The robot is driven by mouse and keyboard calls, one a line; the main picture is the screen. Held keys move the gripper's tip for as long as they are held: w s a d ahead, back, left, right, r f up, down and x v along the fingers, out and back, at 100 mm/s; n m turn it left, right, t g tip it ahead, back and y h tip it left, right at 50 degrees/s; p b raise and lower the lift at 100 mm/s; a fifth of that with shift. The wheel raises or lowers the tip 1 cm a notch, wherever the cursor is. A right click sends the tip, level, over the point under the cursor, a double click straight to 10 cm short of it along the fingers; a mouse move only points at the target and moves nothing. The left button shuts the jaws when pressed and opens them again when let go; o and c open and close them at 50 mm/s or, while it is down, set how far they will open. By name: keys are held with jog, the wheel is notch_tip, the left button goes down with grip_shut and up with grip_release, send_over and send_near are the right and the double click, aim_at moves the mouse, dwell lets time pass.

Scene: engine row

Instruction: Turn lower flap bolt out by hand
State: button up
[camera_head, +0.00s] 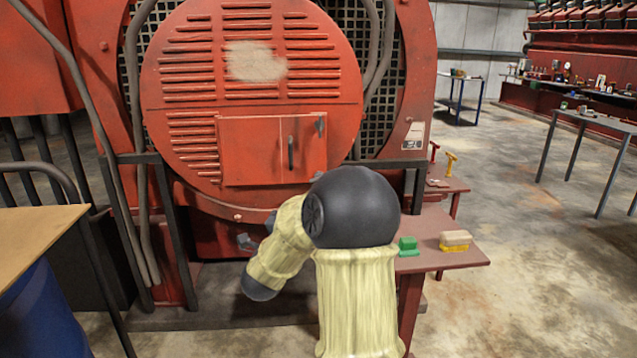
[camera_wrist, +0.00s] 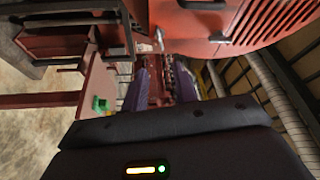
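The flap (camera_head: 255,152) is a red rectangular panel on the round louvred cover in the head view. It looks closed. It has a dark upright handle (camera_head: 291,152) and a small dark fitting at its upper right. In the wrist view my gripper (camera_wrist: 161,82) shows two dark purple fingers standing apart. No held object can be made out between them; red machine parts show beyond. In the head view my forearm mostly hides the gripper.
A red side table (camera_head: 470,258) stands right of my arm with a green block (camera_head: 408,246) and a yellow-and-tan block (camera_head: 455,241). The green block also shows in the wrist view (camera_wrist: 100,103). A wooden-topped table (camera_head: 35,238) is at left. Open floor lies at right.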

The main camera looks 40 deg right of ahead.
jog(key=p+x, duration=0.1)
jog(key=x, duration=1.5)
jog(key=shift+d+p, duration=0.3)
jog(key=shift+d, duration=0.1)
jog(key=shift+f, duration=0.1)
